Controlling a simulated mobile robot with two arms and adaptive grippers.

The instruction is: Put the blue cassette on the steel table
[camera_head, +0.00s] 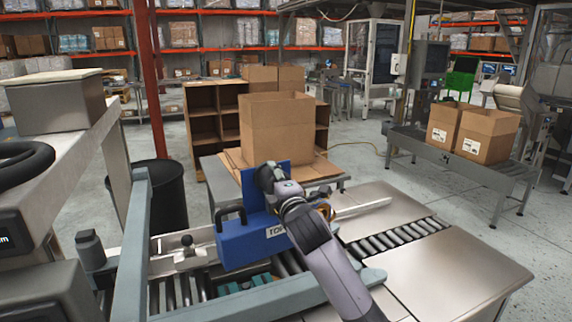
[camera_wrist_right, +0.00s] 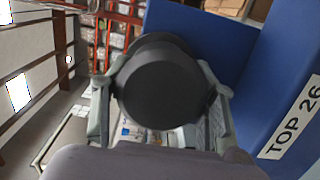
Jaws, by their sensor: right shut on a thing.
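The blue cassette (camera_head: 243,243) is a blue block with an upright back plate, a dark handle on its left and a white label. In the head view it is over the roller bed; I cannot tell whether it touches anything below. My right gripper (camera_head: 268,179) is at the cassette's upper part. In the right wrist view its fingers close around a round black knob (camera_wrist_right: 165,88), beside the blue cassette (camera_wrist_right: 275,95) with its "TOP 26" label. A bare steel tabletop (camera_head: 450,270) lies to the right of the cassette. My left gripper is out of view.
An open cardboard box (camera_head: 277,128) stands on flattened cardboard on a grey table behind the cassette. Rollers (camera_head: 395,238) cross the steel surface. A blue-grey frame rail (camera_head: 135,235) and a black bin (camera_head: 163,200) are at left. A conveyor with two boxes stands at right.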

